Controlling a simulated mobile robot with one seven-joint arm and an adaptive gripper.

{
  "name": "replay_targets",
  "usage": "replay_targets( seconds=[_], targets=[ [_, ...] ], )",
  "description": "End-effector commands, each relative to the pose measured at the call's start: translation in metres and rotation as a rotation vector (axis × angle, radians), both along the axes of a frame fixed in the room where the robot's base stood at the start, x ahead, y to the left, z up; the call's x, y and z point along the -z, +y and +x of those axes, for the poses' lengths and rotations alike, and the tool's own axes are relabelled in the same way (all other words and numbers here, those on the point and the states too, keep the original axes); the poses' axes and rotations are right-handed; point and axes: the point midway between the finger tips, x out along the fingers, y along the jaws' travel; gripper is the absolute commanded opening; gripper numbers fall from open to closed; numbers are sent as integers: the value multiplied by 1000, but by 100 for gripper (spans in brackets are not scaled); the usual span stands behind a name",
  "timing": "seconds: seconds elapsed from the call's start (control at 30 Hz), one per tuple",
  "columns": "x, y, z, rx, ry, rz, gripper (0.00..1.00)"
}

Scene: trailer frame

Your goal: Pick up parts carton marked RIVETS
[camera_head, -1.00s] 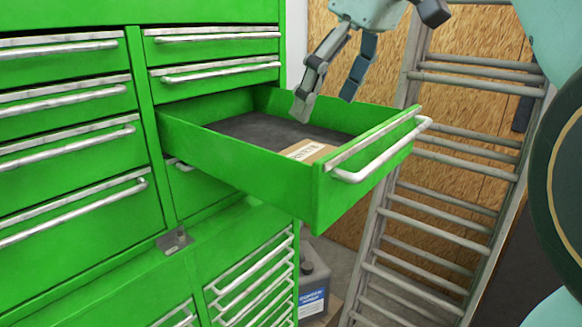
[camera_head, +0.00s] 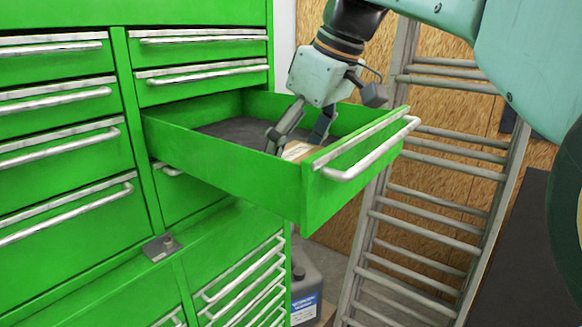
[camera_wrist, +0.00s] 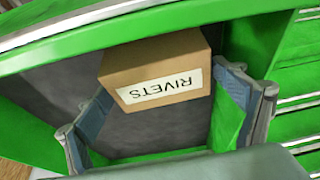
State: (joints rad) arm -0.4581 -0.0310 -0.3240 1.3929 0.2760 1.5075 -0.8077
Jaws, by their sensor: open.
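The brown carton (camera_wrist: 152,62) with a white label reading RIVETS lies in the open green drawer (camera_head: 222,168), close to the drawer's front wall. In the head view the carton (camera_head: 297,150) is partly hidden by my gripper and the drawer front. My gripper (camera_head: 294,146) reaches down into the drawer and is open. In the wrist view the fingers (camera_wrist: 165,118) stand apart, one on each side of the carton, which shows upside down between and beyond them. I cannot tell whether either finger touches it.
The drawer's front wall and bar handle (camera_head: 372,152) stand close beside my gripper. The green cabinet (camera_head: 60,250) has several shut drawers at left. A ladder (camera_head: 425,190) leans behind at right. A grey jug (camera_head: 304,290) stands below the drawer. The dark drawer floor is otherwise bare.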

Motion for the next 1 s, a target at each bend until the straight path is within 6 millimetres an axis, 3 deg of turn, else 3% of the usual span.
replay_targets(
  seconds=[0.13,0.5,0.83,1.0],
  targets=[
    [0,0,0,0,0,0,87],
    [-1,0,0,0,0,0,47],
    [-4,0,0,0,-2,1,45],
    [-18,0,1,0,-4,1,45]
  ],
)
